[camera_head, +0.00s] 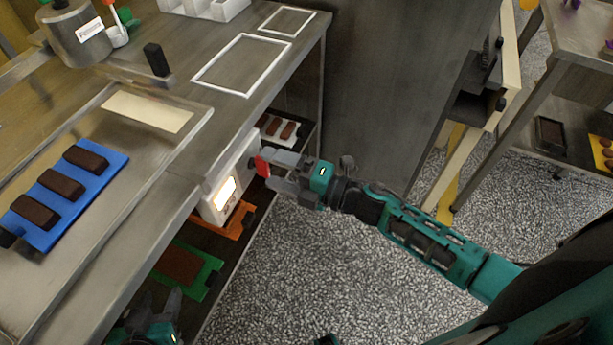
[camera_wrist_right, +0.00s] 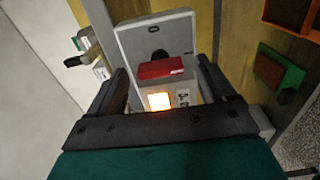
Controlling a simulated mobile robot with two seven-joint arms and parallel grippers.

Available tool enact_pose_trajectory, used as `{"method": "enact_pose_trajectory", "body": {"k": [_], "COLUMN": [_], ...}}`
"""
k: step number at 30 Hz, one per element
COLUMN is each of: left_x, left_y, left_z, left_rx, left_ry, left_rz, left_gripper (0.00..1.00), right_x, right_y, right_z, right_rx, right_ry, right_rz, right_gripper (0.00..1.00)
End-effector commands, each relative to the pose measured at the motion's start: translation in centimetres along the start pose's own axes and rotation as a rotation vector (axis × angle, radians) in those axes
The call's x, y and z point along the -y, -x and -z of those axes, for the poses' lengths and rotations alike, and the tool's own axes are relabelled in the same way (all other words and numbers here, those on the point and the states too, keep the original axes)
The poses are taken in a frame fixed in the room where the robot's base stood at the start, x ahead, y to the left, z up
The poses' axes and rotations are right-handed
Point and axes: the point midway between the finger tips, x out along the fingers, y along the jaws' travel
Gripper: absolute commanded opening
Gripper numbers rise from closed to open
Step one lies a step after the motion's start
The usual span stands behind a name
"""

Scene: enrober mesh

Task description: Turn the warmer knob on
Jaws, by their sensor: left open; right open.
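The warmer is a white box (camera_head: 213,206) on the front of the steel counter, with a lit yellow-orange window (camera_head: 225,193). Its red bar-shaped knob (camera_head: 262,166) sticks out from its face. In the right wrist view the knob (camera_wrist_right: 160,69) lies crosswise on the white panel (camera_wrist_right: 135,43), above the glowing window (camera_wrist_right: 159,101). My right gripper (camera_head: 272,172) is open at the knob, with a finger to either side of it in the wrist view (camera_wrist_right: 162,88). I cannot tell whether the fingers touch it. My left gripper (camera_head: 165,308) is open and empty at the bottom left.
A blue tray (camera_head: 104,193) with dark chocolate bars lies on the counter (camera_head: 185,150). A green tray (camera_head: 211,272) and an orange tray (camera_head: 243,214) sit on the shelf below. Several containers stand at the back left. Speckled floor (camera_head: 300,270) is open in front.

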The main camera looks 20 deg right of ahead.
Motion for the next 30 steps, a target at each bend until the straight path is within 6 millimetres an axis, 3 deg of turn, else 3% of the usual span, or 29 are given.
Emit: {"method": "enact_pose_trajectory", "body": {"k": [9, 15, 21, 30], "left_x": [0.0, 0.0, 0.0, 0.0], "left_y": [-0.1, -0.1, -0.1, -0.2], "left_z": [-0.1, -0.1, -0.1, 0.1], "left_rx": [0.0, 0.001, 0.0, -0.003], "left_ry": [0.0, 0.001, 0.001, 0.0], "left_rz": [0.0, 0.0, 0.0, 0.0], "left_gripper": [0.49, 0.49, 0.49, 0.49], "right_x": [0.2, 0.1, 0.0, 0.0], "right_y": [7.1, 10.2, 11.4, 11.4], "right_z": [0.1, 0.1, 0.1, 0.0], "right_rx": [0.0, 0.0, -0.001, 0.0], "right_ry": [-0.002, -0.002, -0.002, -0.001], "right_rz": [0.006, 0.003, 0.002, 0.001], "right_gripper": [0.83, 0.83, 0.83, 0.83]}}
